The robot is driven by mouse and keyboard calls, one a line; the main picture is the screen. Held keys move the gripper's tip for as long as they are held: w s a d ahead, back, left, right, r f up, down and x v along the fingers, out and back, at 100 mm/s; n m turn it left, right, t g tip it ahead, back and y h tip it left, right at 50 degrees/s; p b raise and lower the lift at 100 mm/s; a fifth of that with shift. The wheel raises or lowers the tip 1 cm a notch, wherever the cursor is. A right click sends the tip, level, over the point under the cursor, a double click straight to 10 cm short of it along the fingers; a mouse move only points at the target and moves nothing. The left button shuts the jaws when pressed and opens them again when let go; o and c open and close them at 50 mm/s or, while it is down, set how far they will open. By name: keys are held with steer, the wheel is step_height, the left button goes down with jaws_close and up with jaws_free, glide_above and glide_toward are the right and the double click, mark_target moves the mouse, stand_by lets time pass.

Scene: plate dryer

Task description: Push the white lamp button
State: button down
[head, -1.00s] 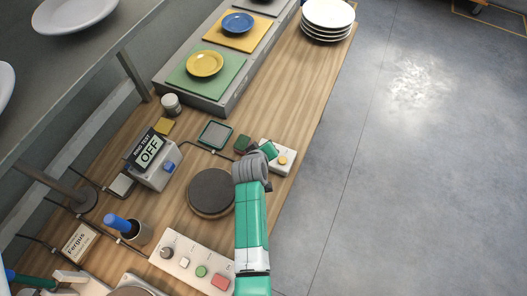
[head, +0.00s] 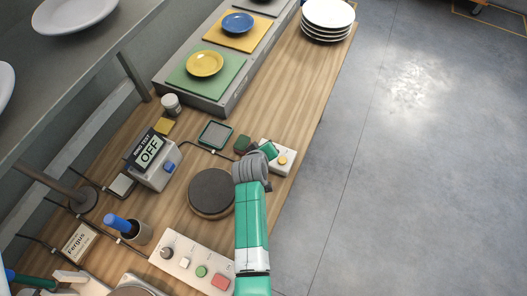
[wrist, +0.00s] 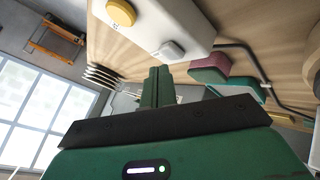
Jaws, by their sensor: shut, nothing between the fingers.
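A white button box (head: 287,168) sits at the right edge of the wooden table in the head view, partly hidden behind my arm. It carries a yellow button (head: 282,160). In the wrist view the box (wrist: 150,30) shows the yellow button (wrist: 121,12) and a white button (wrist: 168,51). My gripper (wrist: 160,72) is shut and empty. Its fingertips appear just below the white button in the picture, close to it; I cannot tell whether they touch. In the head view my arm hides the white button and the fingertips.
A round dark plate (head: 211,193) lies left of my arm. A control panel (head: 172,270) with several coloured buttons stands nearer. A display reading OFF (head: 151,152) stands at left. A dark green block (head: 243,144) lies beside my gripper. Open floor (head: 410,190) is at right.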

steer(key=shift+f, duration=0.1)
steer(key=shift+f+b, duration=0.35)
steer(key=shift+b, duration=0.05)
steer(key=shift+f, duration=0.25)
stand_by(0.4)
steer(key=shift+r, duration=0.15)
steer(key=shift+r+p, duration=0.45)
steer(key=shift+r, duration=0.1)
step_height(320, 180, up, 6)
steer(key=p, duration=0.5)
